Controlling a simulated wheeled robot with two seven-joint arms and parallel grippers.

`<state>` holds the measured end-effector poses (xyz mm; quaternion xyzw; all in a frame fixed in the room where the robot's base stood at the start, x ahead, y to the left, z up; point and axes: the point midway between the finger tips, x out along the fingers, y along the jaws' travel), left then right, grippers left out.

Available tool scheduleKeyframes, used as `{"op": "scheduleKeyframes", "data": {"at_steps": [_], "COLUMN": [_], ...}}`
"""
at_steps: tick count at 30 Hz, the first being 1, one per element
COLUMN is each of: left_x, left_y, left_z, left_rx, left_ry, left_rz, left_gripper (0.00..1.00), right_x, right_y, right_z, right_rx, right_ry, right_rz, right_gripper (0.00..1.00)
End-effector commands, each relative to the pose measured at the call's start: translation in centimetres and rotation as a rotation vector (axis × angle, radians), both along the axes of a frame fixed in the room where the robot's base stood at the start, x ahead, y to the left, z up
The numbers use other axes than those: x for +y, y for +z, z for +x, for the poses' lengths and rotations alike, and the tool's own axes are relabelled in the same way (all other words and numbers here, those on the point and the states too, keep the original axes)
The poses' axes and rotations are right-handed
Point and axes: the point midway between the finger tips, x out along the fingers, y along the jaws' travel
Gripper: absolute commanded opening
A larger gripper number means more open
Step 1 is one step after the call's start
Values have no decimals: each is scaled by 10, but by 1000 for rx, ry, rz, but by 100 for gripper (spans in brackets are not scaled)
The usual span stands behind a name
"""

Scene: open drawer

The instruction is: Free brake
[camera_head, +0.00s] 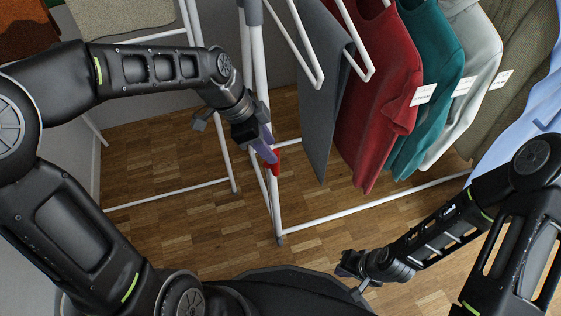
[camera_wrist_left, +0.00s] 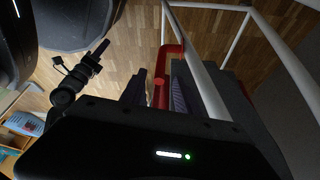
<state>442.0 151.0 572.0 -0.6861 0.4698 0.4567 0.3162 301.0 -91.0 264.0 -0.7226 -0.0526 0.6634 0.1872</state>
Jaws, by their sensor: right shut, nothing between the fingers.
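The red brake lever (camera_head: 274,163) is on a white upright of the clothes rack, low on the post. It also shows in the left wrist view (camera_wrist_left: 160,82), with a red piece reaching up beside the white tube. My left gripper (camera_head: 266,150) is at the lever. In the left wrist view the two fingers (camera_wrist_left: 158,94) stand on either side of the red part; I cannot tell whether both touch it. My right gripper (camera_head: 346,267) is shut and empty, low over the floor, apart from the rack.
The white clothes rack (camera_head: 360,208) stands on a wooden floor (camera_head: 160,168). Several garments hang at the right, including a red shirt (camera_head: 372,110) and a teal shirt (camera_head: 430,60). A grey cloth (camera_head: 318,100) hangs close to the right of my left gripper.

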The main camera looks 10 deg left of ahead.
Motion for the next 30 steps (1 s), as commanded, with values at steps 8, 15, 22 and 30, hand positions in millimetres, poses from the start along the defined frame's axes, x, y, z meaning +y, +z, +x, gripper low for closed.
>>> {"op": "scheduleKeyframes", "data": {"at_steps": [8, 15, 22, 30], "left_x": [-8, -21, -28, -27], "left_y": [-23, -59, -73, -72], "left_z": [2, 8, 11, 11], "left_rx": [3, 3, 0, 1], "left_ry": [0, -1, 0, 1], "left_rz": [0, 1, 1, 1], "left_gripper": [38, 38, 38, 36], "right_x": [0, 1, 1, 1], "right_y": [-12, -29, -35, -34], "right_z": [1, 4, 5, 5], "right_rx": [-4, -11, -14, -15], "right_ry": [-1, -5, -7, -7], "right_rz": [-1, -2, -3, -3], "right_gripper": [0, 0, 0, 0]}}
